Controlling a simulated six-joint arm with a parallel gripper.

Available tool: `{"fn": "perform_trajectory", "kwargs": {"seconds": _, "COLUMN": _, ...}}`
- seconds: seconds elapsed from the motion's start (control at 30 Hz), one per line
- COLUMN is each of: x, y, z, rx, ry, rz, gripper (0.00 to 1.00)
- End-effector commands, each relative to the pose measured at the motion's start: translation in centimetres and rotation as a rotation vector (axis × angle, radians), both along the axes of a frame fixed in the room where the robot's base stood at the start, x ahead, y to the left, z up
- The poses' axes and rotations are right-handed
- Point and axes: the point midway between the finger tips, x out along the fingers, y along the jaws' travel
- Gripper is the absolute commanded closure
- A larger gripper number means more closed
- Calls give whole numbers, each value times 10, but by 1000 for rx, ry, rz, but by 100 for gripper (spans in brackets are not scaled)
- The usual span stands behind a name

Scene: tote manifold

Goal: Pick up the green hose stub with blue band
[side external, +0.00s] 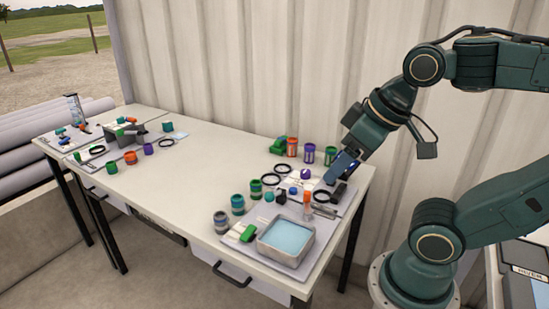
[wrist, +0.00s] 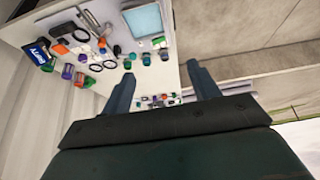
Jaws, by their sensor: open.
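Several short green or teal cylinders stand on the table, and the pictures are too small to tell surely which is the green hose stub with blue band. One green cylinder (side external: 256,189) stands left of the black rings, and a teal one (side external: 237,204) stands nearer the front. My gripper (side external: 338,172) is above the table's right end, open and empty. In the wrist view its two fingers (wrist: 163,88) are spread apart, with the table beyond them.
A grey tray with a pale blue inside (side external: 286,239) sits at the front right corner. Black rings (side external: 271,179), an orange-topped cylinder (side external: 308,203) and a grey cylinder (side external: 221,222) are nearby. A corrugated wall (side external: 230,70) stands behind. The table's middle (side external: 200,160) is mostly clear.

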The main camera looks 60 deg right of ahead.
Motion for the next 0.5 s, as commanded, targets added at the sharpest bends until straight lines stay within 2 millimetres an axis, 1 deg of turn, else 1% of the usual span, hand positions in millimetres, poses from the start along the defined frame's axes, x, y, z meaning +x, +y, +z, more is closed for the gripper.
{"fn": "perform_trajectory", "kwargs": {"seconds": 0.27, "x": 1, "y": 0, "z": 1, "rx": 1, "ry": 2, "rz": -5, "gripper": 39}}
{"fn": "perform_trajectory", "kwargs": {"seconds": 0.37, "x": 5, "y": -1, "z": 3, "rx": 9, "ry": 7, "rz": -23, "gripper": 39}}
{"fn": "perform_trajectory", "kwargs": {"seconds": 0.5, "x": 17, "y": -4, "z": 8, "rx": 31, "ry": 25, "rz": -77, "gripper": 39}}
